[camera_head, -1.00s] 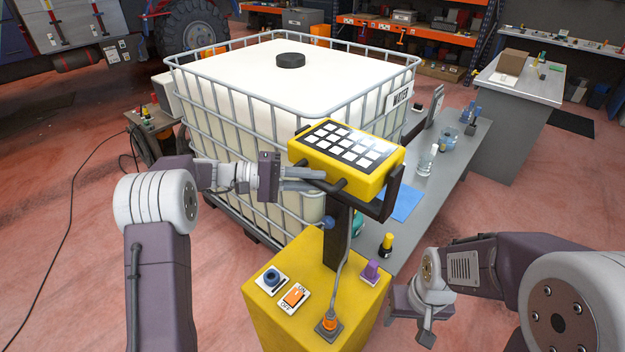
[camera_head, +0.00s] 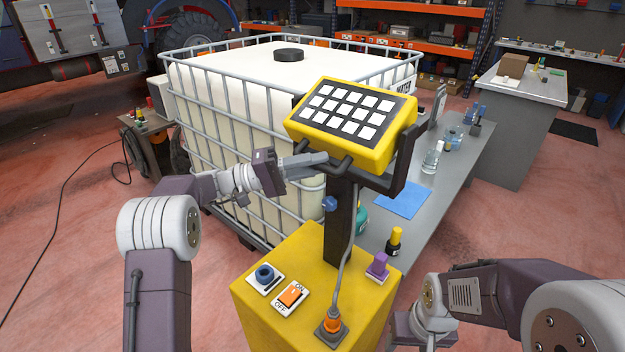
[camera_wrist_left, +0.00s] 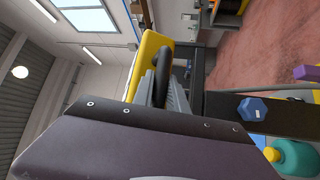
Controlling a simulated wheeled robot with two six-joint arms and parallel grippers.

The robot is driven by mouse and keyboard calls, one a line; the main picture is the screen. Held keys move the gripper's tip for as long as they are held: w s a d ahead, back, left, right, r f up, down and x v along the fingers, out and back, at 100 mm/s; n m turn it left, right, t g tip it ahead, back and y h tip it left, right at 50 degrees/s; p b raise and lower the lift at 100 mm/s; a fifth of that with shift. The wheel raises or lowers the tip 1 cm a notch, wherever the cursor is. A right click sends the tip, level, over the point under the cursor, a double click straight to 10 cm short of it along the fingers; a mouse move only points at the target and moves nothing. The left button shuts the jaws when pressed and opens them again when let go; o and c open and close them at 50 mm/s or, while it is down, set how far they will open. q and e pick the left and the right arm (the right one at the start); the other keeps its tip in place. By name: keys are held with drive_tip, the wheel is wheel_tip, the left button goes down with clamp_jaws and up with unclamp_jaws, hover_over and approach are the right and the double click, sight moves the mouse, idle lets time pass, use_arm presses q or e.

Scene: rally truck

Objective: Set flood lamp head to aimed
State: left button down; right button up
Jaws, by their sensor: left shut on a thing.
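The flood lamp head (camera_head: 352,122) is a yellow box with a black face carrying several white square cells. It sits in a dark bracket (camera_head: 402,165) on a black post (camera_head: 340,222); its lit face tilts upward and towards me. My left gripper (camera_head: 322,160) is shut on the dark handle at the lamp head's lower left edge. In the left wrist view the black handle (camera_wrist_left: 162,72) loops from the yellow housing (camera_wrist_left: 150,50) beside the grey fingers (camera_wrist_left: 178,100). My right gripper (camera_head: 408,328) is low at the right, its fingers mostly cut off by the frame.
A caged white tank (camera_head: 240,75) stands close behind. A grey bench (camera_head: 455,165) with bottles is at the right.

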use_arm(q)
drive_tip(key=shift+w+d+f+b, duration=0.2)
drive_tip(key=shift+f+b, duration=0.2)
drive_tip(key=shift+w+d+f+b, duration=0.15)
drive_tip(key=shift+f+b, duration=0.25)
use_arm(e)
drive_tip(key=shift+f, duration=1.25)
use_arm(q)
drive_tip(key=c, duration=1.4)
unclamp_jaws()
drive_tip(key=shift+c, duration=0.2)
drive_tip(key=shift+o, duration=0.6)
drive_tip(key=shift+w+d, duration=0.1)
drive_tip(key=v, duration=0.9)
use_arm(e)
drive_tip(key=shift+f, duration=0.2)
use_arm(q)
drive_tip(key=shift+f, duration=0.1)
